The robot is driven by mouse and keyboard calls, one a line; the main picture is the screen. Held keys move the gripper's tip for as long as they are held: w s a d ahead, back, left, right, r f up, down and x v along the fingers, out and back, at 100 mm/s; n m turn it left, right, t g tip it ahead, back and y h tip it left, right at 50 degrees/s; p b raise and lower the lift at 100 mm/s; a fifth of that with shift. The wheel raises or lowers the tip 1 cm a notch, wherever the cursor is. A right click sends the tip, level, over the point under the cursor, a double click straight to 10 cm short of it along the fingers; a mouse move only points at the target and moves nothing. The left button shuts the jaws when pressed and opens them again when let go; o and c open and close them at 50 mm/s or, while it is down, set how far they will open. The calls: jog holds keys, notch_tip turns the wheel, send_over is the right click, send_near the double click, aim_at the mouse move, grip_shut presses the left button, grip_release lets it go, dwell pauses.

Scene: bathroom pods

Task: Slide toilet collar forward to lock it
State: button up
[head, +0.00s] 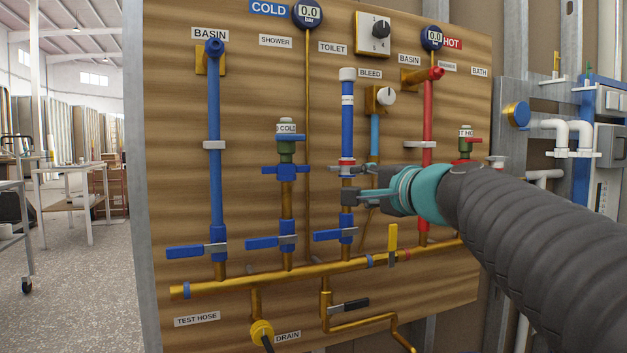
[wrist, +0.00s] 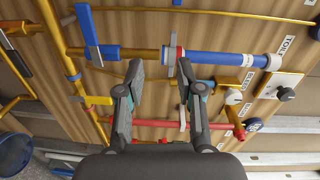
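The toilet pipe (head: 347,125) is a blue vertical tube under the TOILET label, above a bare brass section. It also shows in the wrist view (wrist: 225,58), running sideways. A grey and red band, apparently the toilet collar (head: 347,162), sits at the tube's lower end; it also shows in the wrist view (wrist: 178,52). My gripper (head: 349,184) is open and empty. Its upper finger is close to the band and its lower finger is beside the brass section. In the wrist view the fingertips (wrist: 159,71) are apart near the pipe. Contact is unclear; the upper finger partly covers the band.
A blue-handled valve (head: 335,235) lies below on the same pipe. The bleed pipe (head: 375,135) stands close to the right, and the red hot pipe (head: 428,120) is beyond it. A brass manifold (head: 320,270) crosses below. A shower fitting (head: 287,170) stands to the left.

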aim_at(335, 169)
jog(key=shift+m+t, duration=0.4)
jog(key=shift+m, duration=0.1)
jog(key=x, duration=0.4)
jog(key=r+p+x, duration=0.1)
jog(key=x, duration=0.4)
jog(key=d+p+x, duration=0.1)
jog(key=x, duration=0.4)
jog(key=shift+w+r, duration=0.3)
jog(key=shift+w, duration=0.1)
grip_shut()
